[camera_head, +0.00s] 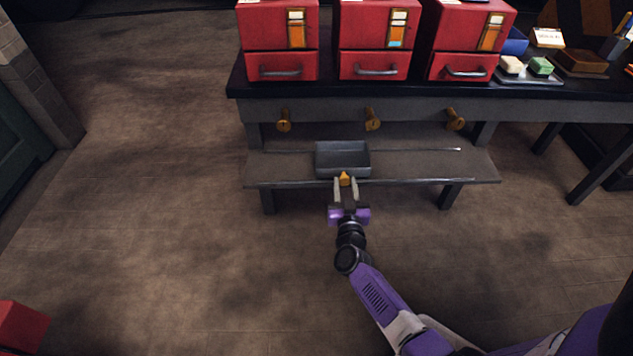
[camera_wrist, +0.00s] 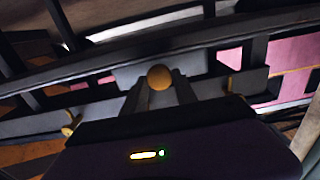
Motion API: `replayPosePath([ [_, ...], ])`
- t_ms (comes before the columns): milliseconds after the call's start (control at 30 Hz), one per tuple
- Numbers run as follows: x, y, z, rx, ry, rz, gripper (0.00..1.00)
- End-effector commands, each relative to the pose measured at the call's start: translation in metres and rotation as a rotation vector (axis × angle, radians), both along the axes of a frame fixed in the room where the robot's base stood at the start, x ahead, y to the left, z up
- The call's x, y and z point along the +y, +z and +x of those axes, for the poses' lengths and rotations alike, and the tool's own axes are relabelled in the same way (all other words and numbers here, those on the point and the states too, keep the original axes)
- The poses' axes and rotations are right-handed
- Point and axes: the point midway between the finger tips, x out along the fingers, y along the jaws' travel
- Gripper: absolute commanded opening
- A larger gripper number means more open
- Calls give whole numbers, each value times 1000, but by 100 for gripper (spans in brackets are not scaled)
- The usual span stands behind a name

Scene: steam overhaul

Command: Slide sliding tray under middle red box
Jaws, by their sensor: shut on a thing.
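The sliding tray (camera_head: 342,160) is a shallow grey box on the low shelf under the bench. It sits on a thin rail below the middle red box (camera_head: 374,30), a little left of that box's centre. A small brass knob is on the tray's front. My gripper (camera_head: 345,181) is in front of the tray, its two fingers shut on the knob. In the wrist view the round knob (camera_wrist: 159,77) shows between my fingertips (camera_wrist: 160,84). The middle red box stands on the bench top and has a drawer handle and an orange label.
A left red box (camera_head: 280,30) and a right red box (camera_head: 468,35) flank the middle one. Several brass fittings (camera_head: 372,119) stick out under the bench edge. The rail (camera_head: 420,150) is clear on both sides of the tray. The floor in front is open.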

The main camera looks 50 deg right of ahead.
Motion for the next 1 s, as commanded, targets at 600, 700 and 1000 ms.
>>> replayPosePath([
  [600, -48, 0, -61, -1, -2, -2, 0],
  [700, -48, 0, -61, -1, -2, -2, 0],
  [1000, -48, 0, -61, -2, -1, -1, 55],
])
